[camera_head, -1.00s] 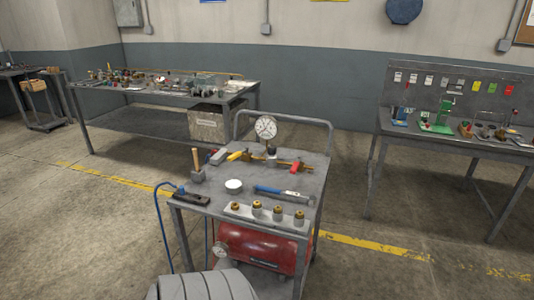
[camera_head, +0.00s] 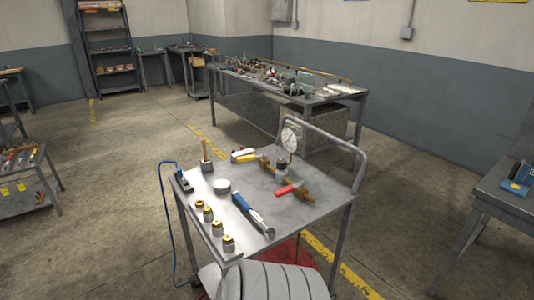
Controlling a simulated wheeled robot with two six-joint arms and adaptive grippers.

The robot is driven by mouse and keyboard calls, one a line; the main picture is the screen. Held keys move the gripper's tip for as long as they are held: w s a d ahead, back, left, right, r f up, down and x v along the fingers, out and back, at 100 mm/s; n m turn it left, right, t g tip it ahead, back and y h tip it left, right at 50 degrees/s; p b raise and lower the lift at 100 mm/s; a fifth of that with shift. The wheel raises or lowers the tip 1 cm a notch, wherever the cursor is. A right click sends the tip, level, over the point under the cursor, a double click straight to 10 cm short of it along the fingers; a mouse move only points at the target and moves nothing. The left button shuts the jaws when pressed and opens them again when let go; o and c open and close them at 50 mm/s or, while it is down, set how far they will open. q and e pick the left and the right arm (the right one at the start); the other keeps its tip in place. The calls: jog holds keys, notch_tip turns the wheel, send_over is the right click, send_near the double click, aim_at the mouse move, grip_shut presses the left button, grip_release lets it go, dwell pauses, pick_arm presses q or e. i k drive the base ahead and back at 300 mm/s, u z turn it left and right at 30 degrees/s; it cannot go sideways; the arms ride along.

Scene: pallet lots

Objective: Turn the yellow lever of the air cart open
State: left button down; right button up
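The air cart (camera_head: 318,212) stands in the lower middle of the head view, with a grey top and a tube handle at its far right. A brass pipe assembly lies along the back of the top, with a round dial gauge (camera_head: 291,137) upright on it. The yellow lever (camera_head: 244,155) is at the left end of this assembly. A red lever (camera_head: 287,189) is at its right end. A grey ribbed part, which seems to be mine, covers the cart's front edge at the bottom. Neither gripper is in view.
On the cart top are a blue-handled tool (camera_head: 253,213), a white round tin (camera_head: 222,186), a mallet (camera_head: 206,157) and several brass fittings (camera_head: 208,214). A blue hose (camera_head: 163,215) hangs at the left. A long workbench (camera_head: 235,75) stands behind; another table (camera_head: 497,205) is at right.

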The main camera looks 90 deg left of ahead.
aim_at(250, 158)
jog(key=u, duration=0.65)
jog(key=i, duration=1)
jog(key=u, duration=1)
